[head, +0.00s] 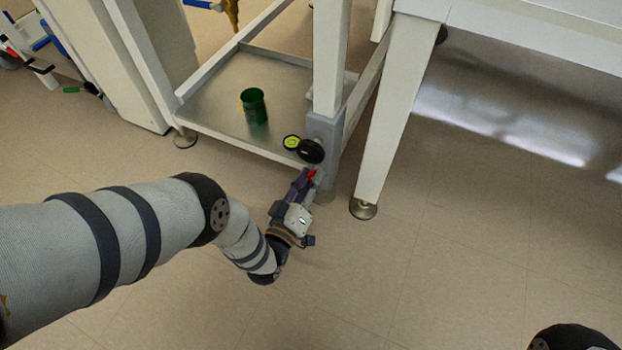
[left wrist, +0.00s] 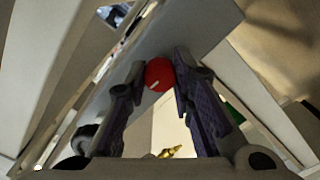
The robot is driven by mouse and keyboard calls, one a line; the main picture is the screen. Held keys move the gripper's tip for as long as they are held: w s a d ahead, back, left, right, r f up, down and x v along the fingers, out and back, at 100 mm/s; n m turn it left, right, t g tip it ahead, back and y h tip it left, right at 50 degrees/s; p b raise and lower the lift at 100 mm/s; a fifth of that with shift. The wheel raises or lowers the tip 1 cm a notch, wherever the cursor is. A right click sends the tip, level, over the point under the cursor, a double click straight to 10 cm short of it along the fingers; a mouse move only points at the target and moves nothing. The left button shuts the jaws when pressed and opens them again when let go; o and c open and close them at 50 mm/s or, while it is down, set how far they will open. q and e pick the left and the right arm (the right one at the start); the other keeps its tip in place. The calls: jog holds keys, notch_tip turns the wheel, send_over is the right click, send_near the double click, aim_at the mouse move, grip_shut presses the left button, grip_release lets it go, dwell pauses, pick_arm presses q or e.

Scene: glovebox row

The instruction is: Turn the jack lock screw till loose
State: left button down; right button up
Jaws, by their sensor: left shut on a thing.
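The jack lock screw is a red round knob (left wrist: 159,74) with a short pale mark on its face. In the left wrist view it sits between the two fingertips of my left gripper (left wrist: 158,85). In the head view a bit of the red knob (head: 312,174) shows low on the grey jack sleeve (head: 325,130) around a white table leg. My left gripper (head: 308,180) is shut on the knob from the front. The fingers hide part of the knob. My right gripper is not in view.
A black handwheel (head: 310,151) sits on the sleeve just above my gripper, with a yellow-green round thing (head: 291,142) beside it. A green cup (head: 254,106) stands on the lower metal shelf (head: 205,105). Another table leg (head: 394,120) stands to the right. The floor in front is clear.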

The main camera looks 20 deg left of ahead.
pick_arm(q)
jog(key=shift+n, duration=0.5)
jog(key=c, duration=1.4)
grip_release()
jog(key=shift+o, duration=0.2)
jog(key=shift+s, duration=0.15)
jog(key=s, duration=1.2)
jog(key=shift+a, duration=0.2)
jog(key=shift+w, duration=0.1)
